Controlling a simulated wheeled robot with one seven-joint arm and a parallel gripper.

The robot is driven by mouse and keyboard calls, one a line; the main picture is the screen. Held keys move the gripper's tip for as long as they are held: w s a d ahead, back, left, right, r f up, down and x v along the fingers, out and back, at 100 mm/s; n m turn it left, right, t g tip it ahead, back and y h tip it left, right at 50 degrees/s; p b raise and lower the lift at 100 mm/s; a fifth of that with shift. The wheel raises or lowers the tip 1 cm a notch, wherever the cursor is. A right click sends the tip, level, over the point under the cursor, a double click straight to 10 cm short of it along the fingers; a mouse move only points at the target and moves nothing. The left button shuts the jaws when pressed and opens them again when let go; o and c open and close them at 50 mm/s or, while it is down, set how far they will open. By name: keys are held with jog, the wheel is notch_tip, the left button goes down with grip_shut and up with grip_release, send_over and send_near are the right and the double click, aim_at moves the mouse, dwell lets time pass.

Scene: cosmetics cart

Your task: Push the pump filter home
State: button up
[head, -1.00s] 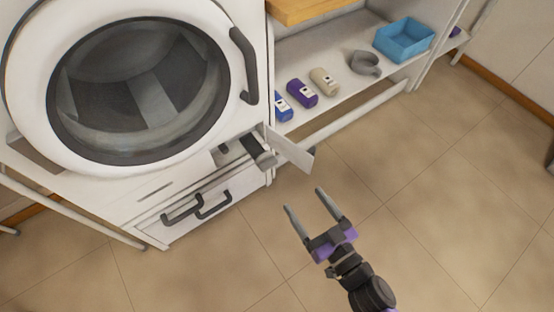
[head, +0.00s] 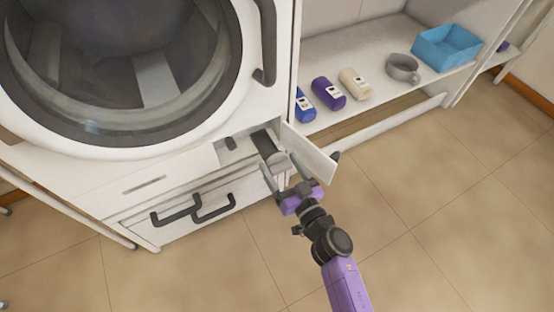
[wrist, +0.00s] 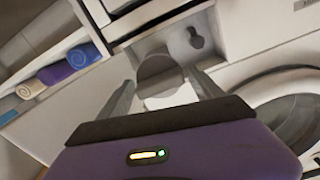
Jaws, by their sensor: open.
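The pump filter (head: 279,163) is a grey round-ended cylinder sticking out of the recess at the lower right of the washing machine, beside its open flap (head: 308,152). In the wrist view the filter (wrist: 158,72) shows its round face between the finger tips. My gripper (head: 285,176) is open, with a finger on either side of the filter's outer end. It also shows in the wrist view (wrist: 165,92). I cannot tell whether either finger touches the filter. The filter's inner part is hidden in the recess.
The floor in front is clear.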

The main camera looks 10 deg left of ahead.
aim_at(266, 144)
jog(key=shift+b+x, duration=0.3)
jog(key=shift+x, duration=1.15)
jog(key=shift+c, duration=0.4)
